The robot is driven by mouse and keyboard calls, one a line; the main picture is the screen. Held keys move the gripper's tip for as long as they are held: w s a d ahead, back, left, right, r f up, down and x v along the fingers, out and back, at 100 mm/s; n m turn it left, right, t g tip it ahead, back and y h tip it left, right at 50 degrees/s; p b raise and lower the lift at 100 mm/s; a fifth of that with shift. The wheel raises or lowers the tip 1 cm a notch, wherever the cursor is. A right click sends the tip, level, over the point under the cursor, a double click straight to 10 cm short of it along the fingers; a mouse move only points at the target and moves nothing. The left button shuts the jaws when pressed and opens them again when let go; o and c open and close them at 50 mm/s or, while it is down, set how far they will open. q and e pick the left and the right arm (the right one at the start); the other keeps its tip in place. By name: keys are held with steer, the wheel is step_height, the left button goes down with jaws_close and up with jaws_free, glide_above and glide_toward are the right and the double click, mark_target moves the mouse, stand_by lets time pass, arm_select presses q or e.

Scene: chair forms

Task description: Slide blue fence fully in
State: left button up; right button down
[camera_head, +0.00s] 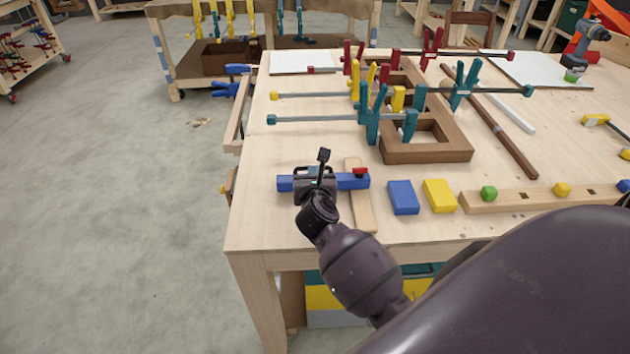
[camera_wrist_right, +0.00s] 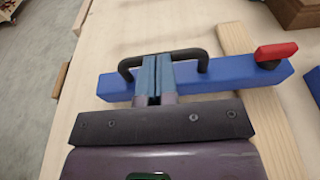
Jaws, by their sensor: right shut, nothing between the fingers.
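The blue fence (camera_head: 352,182) is a blue bar lying crosswise over a pale wooden strip (camera_head: 363,212) near the table's front left corner. It has a red knob (camera_head: 360,171) near its right end and a black bar handle. In the right wrist view the fence (camera_wrist_right: 222,80), handle (camera_wrist_right: 128,68) and knob (camera_wrist_right: 275,52) show clearly. My right gripper (camera_head: 316,178) is over the left part of the fence. Its fingers (camera_wrist_right: 153,68) are shut together with nothing between them, between the handle's two ends. Whether they touch the handle or bar I cannot tell. My left gripper is not in view.
A blue block (camera_head: 403,198) and a yellow block (camera_head: 440,196) lie right of the wooden strip. A wooden rail (camera_head: 520,199) with coloured knobs lies further right. Clamps (camera_head: 330,119) hold brown frames (camera_head: 430,155) behind. The tabletop left of the fence is bare.

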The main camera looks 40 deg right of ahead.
steer(key=x, duration=0.4)
steer(key=shift+w+r, duration=0.15)
steer(key=shift+r, duration=0.3)
steer(key=x, duration=0.3)
steer(key=shift+w+d+r, duration=0.2)
steer(key=shift+w+d, duration=0.05)
steer(key=shift+w, duration=0.15)
steer(key=shift+w+d, duration=0.3)
steer(key=shift+w, duration=0.1)
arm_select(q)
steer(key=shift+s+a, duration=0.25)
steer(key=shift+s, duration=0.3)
arm_select(e)
steer(key=shift+r, duration=0.2)
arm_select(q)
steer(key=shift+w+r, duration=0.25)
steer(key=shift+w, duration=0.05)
arm_select(e)
steer(key=shift+r, duration=0.15)
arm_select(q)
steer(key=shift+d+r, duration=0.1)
